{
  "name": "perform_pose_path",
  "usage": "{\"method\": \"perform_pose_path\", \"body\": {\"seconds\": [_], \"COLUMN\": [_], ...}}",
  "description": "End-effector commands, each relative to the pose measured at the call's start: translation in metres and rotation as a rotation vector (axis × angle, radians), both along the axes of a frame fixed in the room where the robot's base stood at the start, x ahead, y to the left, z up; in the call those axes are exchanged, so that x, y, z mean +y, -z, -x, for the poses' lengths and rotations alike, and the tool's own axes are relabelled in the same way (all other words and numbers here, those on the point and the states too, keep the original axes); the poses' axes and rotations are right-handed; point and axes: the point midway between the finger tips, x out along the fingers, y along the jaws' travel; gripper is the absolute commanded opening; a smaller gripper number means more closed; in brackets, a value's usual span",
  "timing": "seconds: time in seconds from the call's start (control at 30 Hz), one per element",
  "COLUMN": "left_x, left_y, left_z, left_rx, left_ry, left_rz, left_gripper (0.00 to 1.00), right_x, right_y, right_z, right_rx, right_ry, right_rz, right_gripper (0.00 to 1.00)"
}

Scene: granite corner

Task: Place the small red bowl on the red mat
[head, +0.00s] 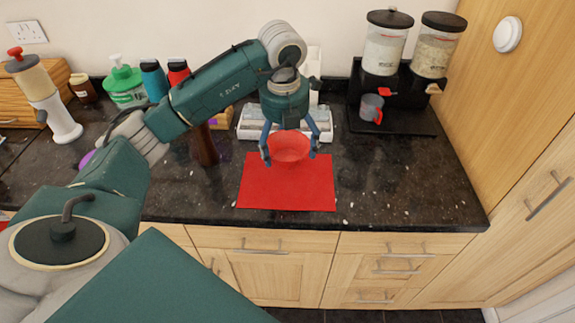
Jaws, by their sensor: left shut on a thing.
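The small red bowl (289,148) is between the two blue fingers of my left gripper (289,158), which is shut on it, one finger at each side. The bowl appears upright. It overlaps the back part of the red mat (287,194) in the head view; I cannot tell whether it touches the mat or hangs just above it. The mat lies flat on the dark granite counter near the front edge, and its front part is bare. My right gripper is not in view.
A white tray-like holder (252,124) stands behind the bowl. A dark brown bottle-like object (205,146) stands left of the mat. A black cereal dispenser (384,90) with a grey cup (371,106) is at the back right. The counter (400,185) right of the mat is clear.

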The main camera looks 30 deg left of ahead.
Motion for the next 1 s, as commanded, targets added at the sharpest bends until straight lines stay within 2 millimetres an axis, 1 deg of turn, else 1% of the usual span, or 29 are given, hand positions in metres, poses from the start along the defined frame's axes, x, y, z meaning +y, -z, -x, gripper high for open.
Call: {"method": "perform_pose_path", "body": {"seconds": [0.03,0.1,0.37,0.5,0.57,0.63,0.83,0.93,0.97,1.0], "left_x": [0.000,0.000,0.000,0.000,0.000,0.000,0.000,0.000,0.000,0.000], "left_y": [0.009,0.020,0.041,0.061,0.068,0.071,0.072,0.075,0.075,0.074], "left_z": [0.002,0.001,0.000,0.001,0.001,0.000,0.000,0.000,0.000,0.000], "left_rx": [0.005,0.003,0.001,0.004,0.002,-0.001,-0.002,-0.002,-0.001,-0.001], "left_ry": [0.000,-0.001,0.000,0.001,0.002,0.001,0.001,0.001,0.001,0.001], "left_rz": [0.000,0.000,0.000,0.001,0.000,0.001,0.000,0.000,0.001,0.001], "left_gripper": [0.53,0.53,0.53,0.53,0.53,0.53,0.53,0.53,0.90,0.97], "right_x": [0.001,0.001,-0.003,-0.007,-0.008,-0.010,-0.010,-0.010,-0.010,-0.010], "right_y": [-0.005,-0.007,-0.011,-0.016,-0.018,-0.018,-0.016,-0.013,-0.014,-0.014], "right_z": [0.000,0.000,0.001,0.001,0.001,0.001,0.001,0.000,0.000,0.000], "right_rx": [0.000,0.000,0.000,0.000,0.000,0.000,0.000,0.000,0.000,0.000], "right_ry": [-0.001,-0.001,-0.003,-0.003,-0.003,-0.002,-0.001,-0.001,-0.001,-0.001], "right_rz": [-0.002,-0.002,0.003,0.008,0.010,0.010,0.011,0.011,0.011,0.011], "right_gripper": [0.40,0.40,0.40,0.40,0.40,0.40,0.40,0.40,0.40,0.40]}}
